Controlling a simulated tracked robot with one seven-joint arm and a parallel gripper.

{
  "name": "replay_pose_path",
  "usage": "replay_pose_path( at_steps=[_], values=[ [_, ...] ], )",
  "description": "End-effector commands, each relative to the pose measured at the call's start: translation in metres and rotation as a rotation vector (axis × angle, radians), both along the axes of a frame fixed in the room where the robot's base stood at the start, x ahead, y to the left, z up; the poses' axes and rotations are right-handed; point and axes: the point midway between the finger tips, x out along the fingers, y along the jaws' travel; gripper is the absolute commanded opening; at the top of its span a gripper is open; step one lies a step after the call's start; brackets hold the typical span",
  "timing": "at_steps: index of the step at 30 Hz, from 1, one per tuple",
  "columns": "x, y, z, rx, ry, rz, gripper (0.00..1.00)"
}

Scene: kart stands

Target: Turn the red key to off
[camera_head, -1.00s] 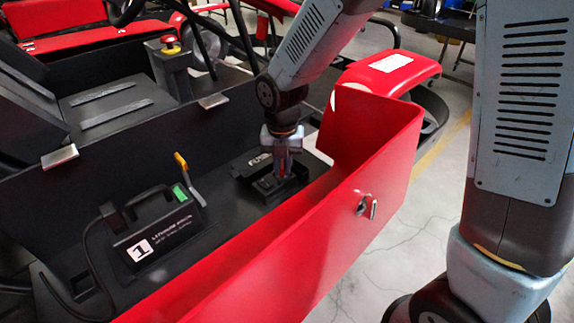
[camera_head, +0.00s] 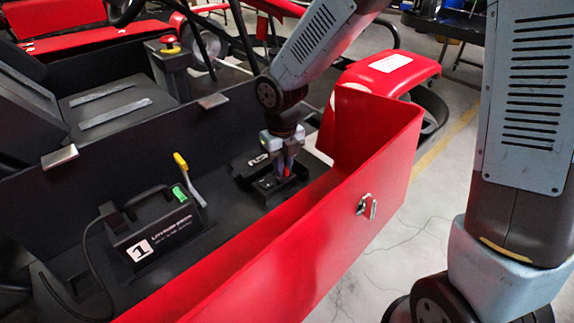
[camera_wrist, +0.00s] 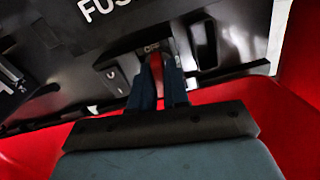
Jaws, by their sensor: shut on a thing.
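The red key (camera_wrist: 157,72) stands on a black switch box in the wrist view, with its red grip between my two fingers. My gripper (camera_wrist: 158,90) is shut on the key, one finger on each side. In the head view my gripper (camera_head: 284,162) reaches down into the red-walled bay onto the black box (camera_head: 258,190), and a bit of the red key (camera_head: 288,167) shows between the fingers. White lettering beginning "FUS" (camera_wrist: 97,8) is on the box beside the key. Small markings near the key are too dark to read fully.
The red bay wall (camera_head: 300,245) rises close in front. A red button post (camera_head: 170,48) stands farther back.

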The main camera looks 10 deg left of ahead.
Motion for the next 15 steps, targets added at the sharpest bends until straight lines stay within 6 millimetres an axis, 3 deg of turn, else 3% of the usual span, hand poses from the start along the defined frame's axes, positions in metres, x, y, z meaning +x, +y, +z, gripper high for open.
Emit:
replay_pose_path(
  at_steps=[15],
  values=[
    [0.0002, -0.0004, -0.0001, 0.0, 0.0, 0.161, 0.0]
  ],
)
